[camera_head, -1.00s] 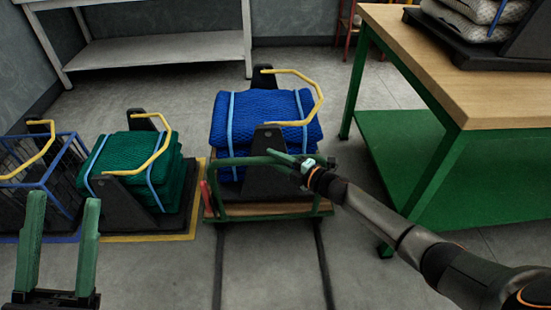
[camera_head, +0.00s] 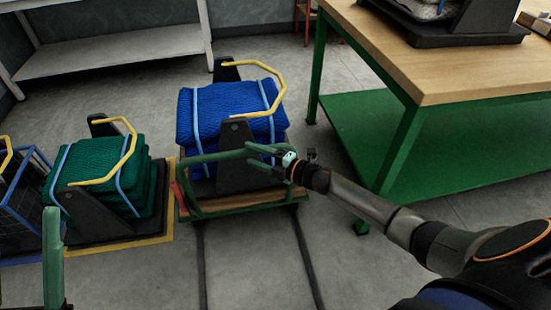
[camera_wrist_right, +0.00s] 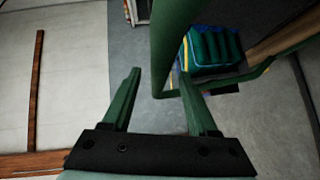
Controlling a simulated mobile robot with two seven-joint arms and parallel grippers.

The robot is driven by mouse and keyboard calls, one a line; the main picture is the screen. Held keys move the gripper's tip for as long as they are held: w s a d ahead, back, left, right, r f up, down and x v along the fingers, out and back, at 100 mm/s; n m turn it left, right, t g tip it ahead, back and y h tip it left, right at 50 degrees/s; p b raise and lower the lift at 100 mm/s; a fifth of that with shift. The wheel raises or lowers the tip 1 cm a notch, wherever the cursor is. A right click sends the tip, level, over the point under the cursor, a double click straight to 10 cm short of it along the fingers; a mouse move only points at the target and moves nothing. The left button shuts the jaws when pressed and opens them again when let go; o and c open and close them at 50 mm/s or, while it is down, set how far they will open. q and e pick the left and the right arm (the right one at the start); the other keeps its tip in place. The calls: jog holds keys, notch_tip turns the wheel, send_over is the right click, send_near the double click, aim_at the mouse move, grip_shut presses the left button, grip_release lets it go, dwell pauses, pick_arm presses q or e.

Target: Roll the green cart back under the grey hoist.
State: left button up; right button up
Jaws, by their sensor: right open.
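The green cart (camera_head: 245,204) stands on the floor in the middle of the head view, with a wooden deck and a green push bar (camera_head: 215,156). It carries a strapped blue net bundle (camera_head: 215,112) in a black cradle with a yellow handle. My right gripper (camera_head: 256,155) is open at the right part of the push bar. In the right wrist view, a green bar (camera_wrist_right: 172,45) passes between the open fingers (camera_wrist_right: 160,76); contact cannot be told. My left gripper (camera_head: 28,265) is at the lower left edge, partly cut off, open and empty. I see no grey hoist.
A green net bundle (camera_head: 95,170) on a yellow-edged mat stands close left of the cart. A blue wire crate (camera_head: 22,205) is further left. A wooden-topped green table (camera_head: 440,60) stands right. Two dark floor tracks (camera_head: 305,255) run from the cart toward me over clear floor.

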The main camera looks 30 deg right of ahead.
pick_arm(q)
jog(key=w+a+f+n+g+y+p, duration=0.1)
jog(key=w+f+n+y, duration=0.5)
jog(key=f, duration=0.3)
jog(key=shift+y+p, duration=0.35)
jog(key=shift+y, duration=0.35)
pick_arm(e)
jog(key=v, duration=0.8)
jog(key=shift+s+d, duration=0.25)
jog(key=shift+s, duration=0.05)
pick_arm(q)
jog(key=shift+a, duration=0.1)
pick_arm(e)
jog(key=shift+r, duration=0.1)
